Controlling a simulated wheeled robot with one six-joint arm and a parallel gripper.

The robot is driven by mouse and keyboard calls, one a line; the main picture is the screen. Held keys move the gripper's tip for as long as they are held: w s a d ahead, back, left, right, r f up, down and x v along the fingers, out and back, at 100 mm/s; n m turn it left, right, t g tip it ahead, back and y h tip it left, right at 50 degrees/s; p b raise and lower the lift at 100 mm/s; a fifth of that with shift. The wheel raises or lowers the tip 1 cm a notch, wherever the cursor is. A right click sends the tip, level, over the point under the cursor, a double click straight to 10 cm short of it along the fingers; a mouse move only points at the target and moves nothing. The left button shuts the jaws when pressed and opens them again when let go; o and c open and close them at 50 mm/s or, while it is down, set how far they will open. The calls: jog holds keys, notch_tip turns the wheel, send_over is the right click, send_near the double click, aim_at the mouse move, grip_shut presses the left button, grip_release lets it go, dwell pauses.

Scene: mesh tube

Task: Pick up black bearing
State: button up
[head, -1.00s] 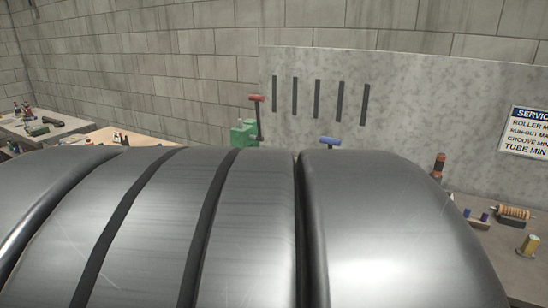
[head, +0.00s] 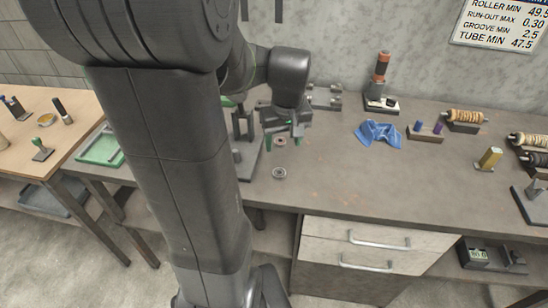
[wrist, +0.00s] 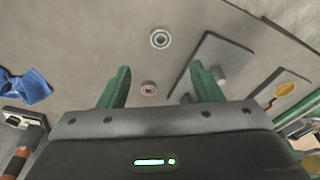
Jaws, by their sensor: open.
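Two small rings lie flat on the grey bench (head: 340,190). One is a grey ring with a dark band around its hole (head: 279,173); in the wrist view this ring (wrist: 160,39) lies beyond the fingertips. The other is a smaller ring with a reddish-brown middle (head: 280,142); in the wrist view this ring (wrist: 149,88) shows between the fingers. Neither looks plainly black. My gripper (head: 284,138) hangs above the bench near the reddish ring. Its green fingers (wrist: 160,66) are apart with nothing held.
A dark plate with a post (wrist: 213,65) stands beside the rings. A blue cloth (head: 378,132), a stand with an orange-brown cylinder (head: 381,82), small spools (head: 466,117) and a brass block (head: 490,158) are to the right. The bench front around the grey ring is clear.

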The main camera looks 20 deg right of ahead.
send_over(280, 169)
jog(key=s, duration=0.3)
jog(key=f, duration=0.8)
jog(key=shift+w+a, duration=0.1)
jog(key=shift+a, duration=0.3)
jog(key=shift+w+f+p, duration=0.15)
jog(key=shift+w+f, duration=0.05)
jog(key=shift+f, duration=0.7)
jog(key=shift+w+f+p, duration=0.2)
jog(key=shift+w+f, duration=0.05)
jog(key=shift+f, duration=0.7)
jog(key=shift+w+f+p, duration=0.15)
jog(key=shift+w+f, duration=0.05)
jog(key=shift+f, duration=0.7)
jog(key=shift+c, duration=0.2)
jog(key=c, duration=1)
